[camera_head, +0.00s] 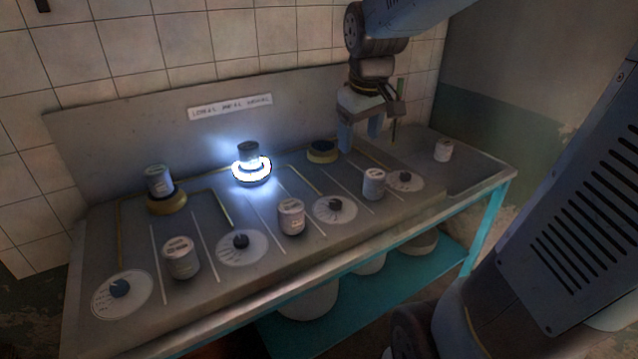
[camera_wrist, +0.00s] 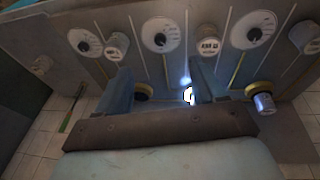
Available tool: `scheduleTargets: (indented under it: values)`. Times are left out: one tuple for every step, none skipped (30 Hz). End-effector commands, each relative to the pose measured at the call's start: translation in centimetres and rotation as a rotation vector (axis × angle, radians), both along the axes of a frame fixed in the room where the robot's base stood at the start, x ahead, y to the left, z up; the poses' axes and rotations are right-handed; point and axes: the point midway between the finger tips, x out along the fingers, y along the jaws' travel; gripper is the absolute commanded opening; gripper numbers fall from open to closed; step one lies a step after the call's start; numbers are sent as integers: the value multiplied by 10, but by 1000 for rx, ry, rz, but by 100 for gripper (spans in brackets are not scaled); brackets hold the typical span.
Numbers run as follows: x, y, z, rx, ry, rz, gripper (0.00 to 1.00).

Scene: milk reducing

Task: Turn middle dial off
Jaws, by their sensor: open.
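Several dials with dark knobs on round white plates run along the front of the sloped grey stove. From left to right these are the far-left dial (camera_head: 119,288), the second dial (camera_head: 240,241), the third dial (camera_head: 335,205) and the right dial (camera_head: 405,177). Which one counts as the middle dial I cannot tell. The middle burner (camera_head: 251,172) glows bright white under a can (camera_head: 248,150). My gripper (camera_head: 360,135) is open and empty above the stove's back right, apart from the dials. In the wrist view, three dials show beyond the fingers, including one near the centre (camera_wrist: 160,38).
Cans stand between the dials: a left can (camera_head: 181,258), a centre can (camera_head: 291,217) and a right can (camera_head: 373,184). Another can (camera_head: 158,180) sits on the left burner (camera_head: 167,206). The right burner (camera_head: 322,152) is bare. A tiled wall (camera_head: 150,50) rises behind.

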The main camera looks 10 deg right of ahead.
Motion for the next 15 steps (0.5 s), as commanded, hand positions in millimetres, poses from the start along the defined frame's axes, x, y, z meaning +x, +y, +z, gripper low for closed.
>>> scheduleTargets:
  values:
    - [13, 0, -8, -7, 26, 27, 69]
    - [21, 0, -13, -10, 39, 45, 69]
    - [30, 0, -18, -16, 56, 71, 69]
    - [37, 0, -23, -19, 69, 89, 69]
    - [44, 0, -28, -22, 81, 109, 69]
    - [54, 0, -35, -25, 98, 134, 69]
    - [60, 0, -40, -27, 111, 153, 69]
    - [68, 0, -46, -28, 123, 173, 69]
    - [76, 0, -54, -29, 140, 198, 69]
    - [83, 0, -60, -30, 152, 217, 69]
    - [90, 0, -66, -30, 164, 238, 69]
    - [97, 0, -75, -30, 179, 262, 69]
    - [104, 0, -81, -28, 189, 279, 69]
    - [109, 0, -87, -27, 200, 297, 69]
    - [116, 0, -95, -25, 213, 318, 69]
